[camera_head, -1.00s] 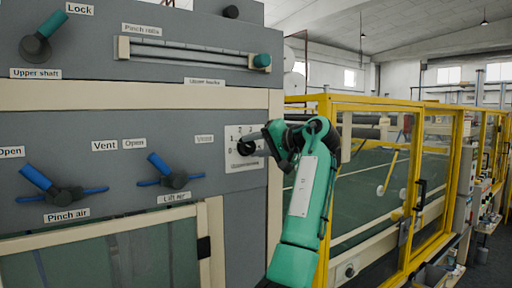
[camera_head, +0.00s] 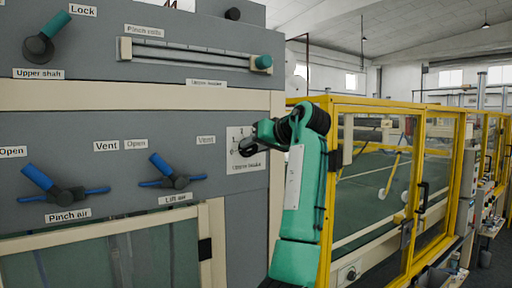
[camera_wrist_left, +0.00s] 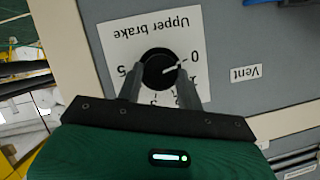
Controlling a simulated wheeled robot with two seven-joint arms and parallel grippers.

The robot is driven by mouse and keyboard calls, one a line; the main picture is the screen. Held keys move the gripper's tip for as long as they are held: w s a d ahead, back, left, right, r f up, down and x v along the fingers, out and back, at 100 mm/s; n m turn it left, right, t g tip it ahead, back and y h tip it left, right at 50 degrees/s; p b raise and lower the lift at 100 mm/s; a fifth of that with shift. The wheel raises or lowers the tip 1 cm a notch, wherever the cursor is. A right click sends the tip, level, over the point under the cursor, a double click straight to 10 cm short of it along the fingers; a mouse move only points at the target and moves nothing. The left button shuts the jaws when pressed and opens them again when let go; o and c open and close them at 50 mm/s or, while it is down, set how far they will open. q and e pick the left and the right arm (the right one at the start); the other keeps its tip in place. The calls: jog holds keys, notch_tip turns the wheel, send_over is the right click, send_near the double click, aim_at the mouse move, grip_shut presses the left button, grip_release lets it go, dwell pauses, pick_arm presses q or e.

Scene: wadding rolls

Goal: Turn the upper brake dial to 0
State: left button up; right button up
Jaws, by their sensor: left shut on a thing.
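The upper brake dial (camera_wrist_left: 157,70) is a round black knob on a white plate (camera_wrist_left: 190,25) printed "Upper brake", upside down in the left wrist view. Its white pointer line aims close to the 0 mark, slightly toward the 1 side. My left gripper (camera_wrist_left: 160,82) has one finger on each side of the knob and is shut on it. The fingers and gripper body cover part of the scale. In the head view the plate (camera_head: 246,164) is on the grey panel, with my left gripper (camera_head: 247,147) in front of the dial. My right gripper is not in view.
Blue Pinch air (camera_head: 65,193) and Lift air (camera_head: 175,181) levers stand out left of the dial. The Lock lever (camera_head: 44,40) and a slider with a green knob (camera_head: 262,62) are above. A yellow-framed guard (camera_head: 333,180) stands right of my arm.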

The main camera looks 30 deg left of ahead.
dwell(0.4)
pick_arm(q)
jog(key=o, duration=1)
jog(key=shift+d, duration=0.2)
jog(key=b+v, duration=0.4)
jog(key=v, duration=0.9)
jog(key=shift+s, duration=0.15)
